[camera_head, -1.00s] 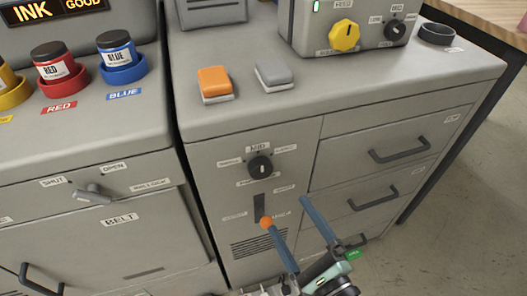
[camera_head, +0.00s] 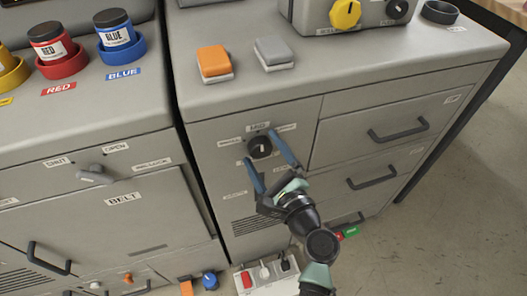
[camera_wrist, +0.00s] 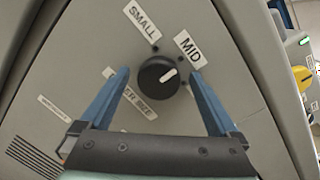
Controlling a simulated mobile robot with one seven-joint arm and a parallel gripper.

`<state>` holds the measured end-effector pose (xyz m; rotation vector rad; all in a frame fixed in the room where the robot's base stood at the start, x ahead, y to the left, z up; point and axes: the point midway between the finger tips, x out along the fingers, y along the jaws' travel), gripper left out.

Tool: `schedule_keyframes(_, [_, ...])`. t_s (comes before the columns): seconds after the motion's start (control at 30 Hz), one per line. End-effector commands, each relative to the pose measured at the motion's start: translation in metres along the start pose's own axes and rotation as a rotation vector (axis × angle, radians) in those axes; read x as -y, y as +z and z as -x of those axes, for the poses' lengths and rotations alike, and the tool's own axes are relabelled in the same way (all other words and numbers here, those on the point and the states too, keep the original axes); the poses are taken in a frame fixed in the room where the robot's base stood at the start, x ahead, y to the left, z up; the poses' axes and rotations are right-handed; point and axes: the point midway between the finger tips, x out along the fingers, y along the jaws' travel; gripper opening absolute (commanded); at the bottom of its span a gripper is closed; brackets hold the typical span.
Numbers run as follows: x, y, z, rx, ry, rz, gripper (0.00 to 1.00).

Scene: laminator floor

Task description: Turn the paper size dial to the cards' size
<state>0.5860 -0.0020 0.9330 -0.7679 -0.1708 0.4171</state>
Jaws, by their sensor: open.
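The paper size dial (camera_head: 259,147) is a round black knob with a white pointer on the front of the right cabinet. In the wrist view the dial (camera_wrist: 158,76) has its pointer toward the MID label (camera_wrist: 190,49). In the wrist view there is space between the dial and each finger of my gripper (camera_wrist: 159,74). I cannot make out any cards.
Orange (camera_head: 213,61) and grey (camera_head: 273,52) buttons sit on the cabinet top. Drawers with dark handles (camera_head: 398,130) are to the right. The BELT panel (camera_head: 124,199) is on the left cabinet. A power strip (camera_head: 243,287) lies low in front. Open floor is at the right.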

Motion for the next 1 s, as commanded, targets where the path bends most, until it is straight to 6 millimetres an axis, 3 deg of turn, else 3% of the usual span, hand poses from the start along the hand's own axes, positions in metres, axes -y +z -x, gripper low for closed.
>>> schedule_keyframes(0.27, [0.0001, 0.0003, -0.0013, 0.001, 0.0, 0.001, 0.94])
schedule_keyframes(0.73, [0.0, 0.0003, -0.001, 0.001, 0.0, 0.0, 0.11])
schedule_keyframes(1.0, [-0.0005, 0.0002, -0.001, -0.001, 0.003, 0.03, 0.11])
